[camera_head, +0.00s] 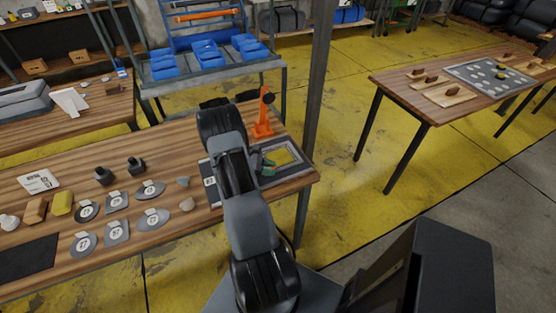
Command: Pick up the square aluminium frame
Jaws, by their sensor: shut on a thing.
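The square aluminium frame (299,160) shows as a pale grey rim around a yellow area, at the right end of the near workbench. It lies over a dark mat (217,193). My arm reaches across from the front and hides the left part of the frame and mat. My gripper (266,163) is mostly hidden by my arm; its small greenish tip shows at the frame's left side. It is shut on the frame, but the contact itself is hard to see. I cannot tell whether the frame is lifted.
An orange clamp-like tool (263,115) stands just behind the mat. Grey numbered patches (117,233), a yellow block (62,203) and two dark objects (104,175) lie left on the workbench (190,262). A metal post (316,90) rises behind its right end.

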